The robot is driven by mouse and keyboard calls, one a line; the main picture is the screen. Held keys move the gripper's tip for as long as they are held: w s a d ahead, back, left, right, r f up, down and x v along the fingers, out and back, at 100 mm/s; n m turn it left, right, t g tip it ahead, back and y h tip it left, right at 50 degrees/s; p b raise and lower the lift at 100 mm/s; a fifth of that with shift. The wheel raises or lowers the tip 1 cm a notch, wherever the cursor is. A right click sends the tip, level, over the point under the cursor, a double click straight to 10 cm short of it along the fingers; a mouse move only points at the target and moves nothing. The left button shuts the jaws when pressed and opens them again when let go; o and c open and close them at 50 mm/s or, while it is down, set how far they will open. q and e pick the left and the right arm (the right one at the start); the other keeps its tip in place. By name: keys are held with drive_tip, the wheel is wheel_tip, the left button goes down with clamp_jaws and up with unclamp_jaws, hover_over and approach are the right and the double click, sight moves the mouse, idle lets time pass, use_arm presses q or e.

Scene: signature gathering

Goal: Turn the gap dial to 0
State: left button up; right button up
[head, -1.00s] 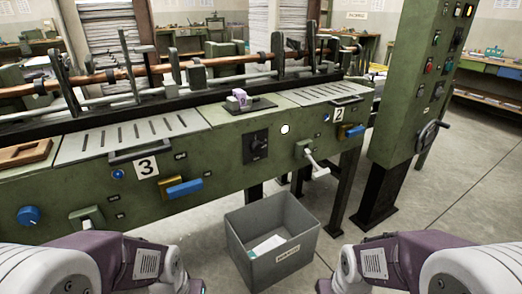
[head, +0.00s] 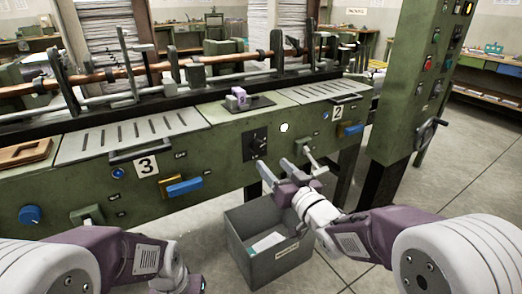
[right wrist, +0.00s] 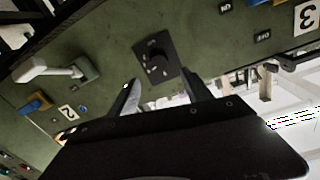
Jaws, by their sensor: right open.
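A black dial on a square black plate (head: 257,142) sits on the green machine front between the stations marked 3 and 2. Its lettering is too small to read. It also shows in the right wrist view (right wrist: 155,62), above my fingers. My right gripper (head: 275,165) is open and empty, just below and in front of the dial in the head view. In the right wrist view its two fingers (right wrist: 160,91) stand apart, pointing toward the panel, with the dial beyond them and no contact visible. My left arm is at the lower left; its fingers are out of the picture.
A grey bin (head: 270,256) with paper in it stands on the floor below my right gripper. A white crank handle (head: 312,160) juts out right of the dial. A blue knob (head: 30,215) and blue lever (head: 184,187) are at the left. A green control column (head: 410,100) stands at right.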

sight(258, 148)
drive_tip(key=b+x, duration=0.2)
drive_tip(key=x, duration=0.6)
drive_tip(key=shift+w+f, duration=0.1)
drive_tip(key=shift+w, duration=0.05)
drive_tip(key=shift+w+a, duration=0.1)
drive_tip(key=shift+w, duration=0.25)
clamp_jaws()
